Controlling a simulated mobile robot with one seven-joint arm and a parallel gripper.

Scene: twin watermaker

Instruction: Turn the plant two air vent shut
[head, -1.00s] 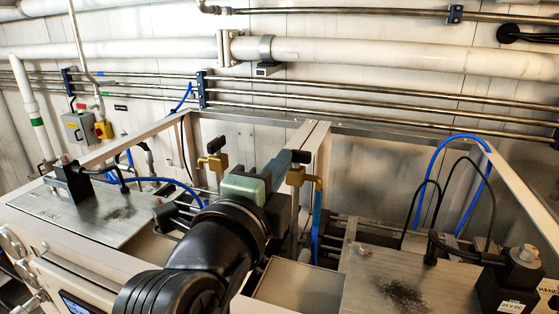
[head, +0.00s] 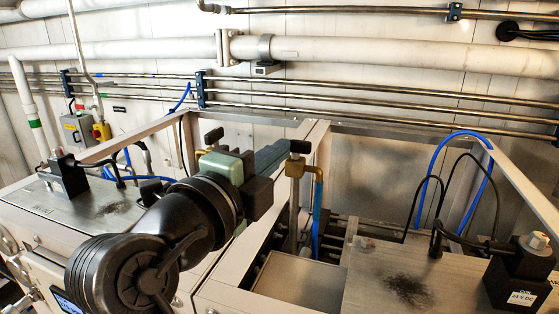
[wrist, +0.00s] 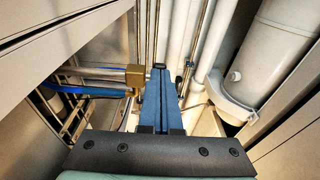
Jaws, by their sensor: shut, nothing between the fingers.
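Two brass air vents with dark handles stand above the steel frames. The right vent (head: 296,168) has a brass elbow with a blue tube running down. The left vent's dark handle (head: 213,137) shows behind my wrist; its brass body is mostly hidden. I cannot tell from any label which is plant two's. My gripper (head: 286,147) is shut and empty, its blue-grey fingers pointing right, close to the right vent's handle (head: 299,147). Contact cannot be told. In the wrist view, the shut fingers (wrist: 158,70) have a brass block (wrist: 136,75) just left of their tips.
A steel frame post (head: 318,140) rises behind the right vent. Metal plates with black solenoid blocks lie at left (head: 70,177) and right (head: 515,270). Blue hoses (head: 440,165) arch at right. Pipes (head: 400,58) cross the back wall.

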